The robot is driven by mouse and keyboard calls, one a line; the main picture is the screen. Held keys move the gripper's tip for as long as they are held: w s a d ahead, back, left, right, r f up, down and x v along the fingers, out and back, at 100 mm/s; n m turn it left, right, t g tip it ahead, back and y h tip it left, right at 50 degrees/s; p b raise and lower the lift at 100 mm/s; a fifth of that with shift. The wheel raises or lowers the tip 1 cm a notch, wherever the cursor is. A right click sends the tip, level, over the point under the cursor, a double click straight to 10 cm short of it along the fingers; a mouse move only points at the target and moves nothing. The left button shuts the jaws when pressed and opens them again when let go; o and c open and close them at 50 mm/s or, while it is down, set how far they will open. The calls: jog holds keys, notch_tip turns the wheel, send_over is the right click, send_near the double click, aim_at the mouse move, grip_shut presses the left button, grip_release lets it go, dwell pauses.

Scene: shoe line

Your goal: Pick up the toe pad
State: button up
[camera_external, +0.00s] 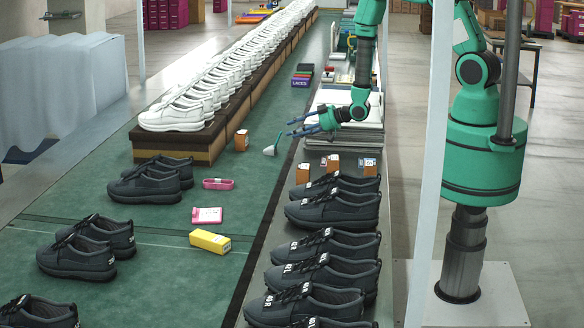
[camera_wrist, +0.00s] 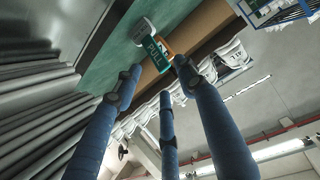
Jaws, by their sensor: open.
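A small pale pad with a teal upright tab, which looks like the toe pad (camera_external: 269,151), is on the green conveyor near its right edge. In the wrist view the pale pad (camera_wrist: 145,29) shows beyond the fingertips, and its teal tab reads "PULL". My gripper (camera_external: 294,127) has blue fingers pointing left, spread and empty. The fingertips are just right of and above the tab, apart from it. In the wrist view my gripper (camera_wrist: 158,82) has its three fingers spread, with the tab between and beyond them.
An orange box (camera_external: 241,140) stands left of the pad, beside the raised row of white shoes (camera_external: 175,112). Dark shoes (camera_external: 335,212) line the right shelf, with small orange boxes (camera_external: 333,162) behind them.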

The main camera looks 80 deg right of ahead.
jog(key=shift+x, duration=2.55)
jog(key=shift+s+a, duration=0.1)
jog(key=shift+a, duration=0.05)
jog(key=shift+c, duration=0.5)
grip_shut()
